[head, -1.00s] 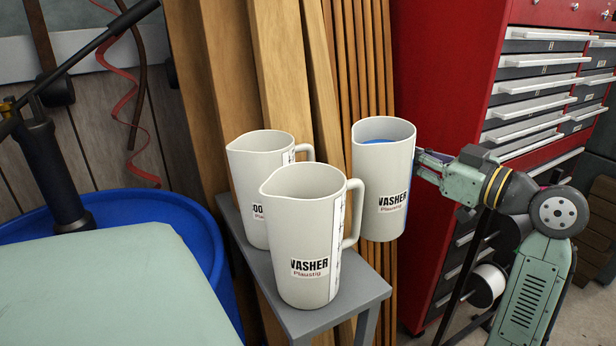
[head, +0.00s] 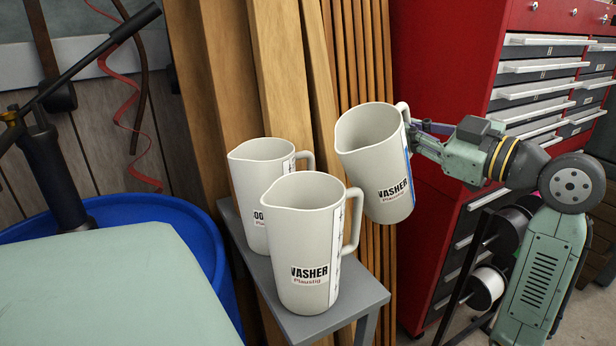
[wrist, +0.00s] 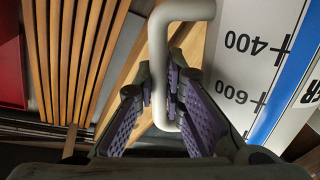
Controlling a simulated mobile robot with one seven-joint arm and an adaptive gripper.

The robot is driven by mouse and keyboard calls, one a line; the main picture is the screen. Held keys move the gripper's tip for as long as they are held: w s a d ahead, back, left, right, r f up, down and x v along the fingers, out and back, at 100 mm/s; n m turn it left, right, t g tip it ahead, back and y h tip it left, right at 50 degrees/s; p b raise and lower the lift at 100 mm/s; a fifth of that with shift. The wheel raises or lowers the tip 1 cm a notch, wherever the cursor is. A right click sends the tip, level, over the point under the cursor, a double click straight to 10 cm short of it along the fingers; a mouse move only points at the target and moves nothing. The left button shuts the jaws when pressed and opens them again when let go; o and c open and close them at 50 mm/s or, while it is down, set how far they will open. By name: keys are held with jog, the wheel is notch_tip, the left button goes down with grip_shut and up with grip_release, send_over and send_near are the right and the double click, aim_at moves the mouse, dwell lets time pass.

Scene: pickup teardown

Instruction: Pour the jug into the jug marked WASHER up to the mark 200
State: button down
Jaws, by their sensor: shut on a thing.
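My gripper (head: 418,135) is shut on the handle of a pale grey jug labelled WASHER (head: 374,165). It holds this jug in the air, tilted with its spout side to the left. In the wrist view the purple pads (wrist: 160,100) close around the handle bar (wrist: 160,60), beside a scale with 400 and 600 and a blue strip. Another jug marked WASHER (head: 295,240) stands upright on a grey stand, left of and below the held jug. No stream shows between them. The liquid level inside either jug is hidden.
A third jug (head: 262,175), its label partly covered, stands close behind the standing WASHER jug. The grey stand (head: 355,290) is narrow. Wooden boards (head: 225,90) lean behind, a red drawer cabinet (head: 440,90) is right, and a blue drum (head: 205,240) is left.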

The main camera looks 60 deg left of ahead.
aim_at(404, 106)
jog(key=shift+s+r+n, duration=0.15)
jog(key=shift+r+n, duration=0.15)
jog(key=shift+r, duration=0.35)
jog(key=shift+s+r, duration=0.2)
jog(key=shift+s+d+r+n, duration=0.1)
jog(key=shift+s+r+n, duration=0.15)
jog(key=shift+r+n, duration=0.15)
jog(key=shift+s+r+n+p, duration=0.45)
jog(key=shift+r+n, duration=0.05)
jog(key=shift+r, duration=0.15)
jog(key=shift+s, duration=0.1)
jog(key=shift+s+d+r+n, duration=0.1)
jog(key=shift+s+r+n, duration=0.3)
jog(key=shift+n, duration=0.4)
jog(key=shift+s+r+n, duration=0.2)
jog(key=shift+r+n, duration=0.15)
jog(key=shift+r, duration=0.15)
jog(key=shift+s+r+n, duration=0.2)
jog(key=shift+r+n, duration=0.15)
jog(key=shift+r, duration=0.1)
dwell(1.7)
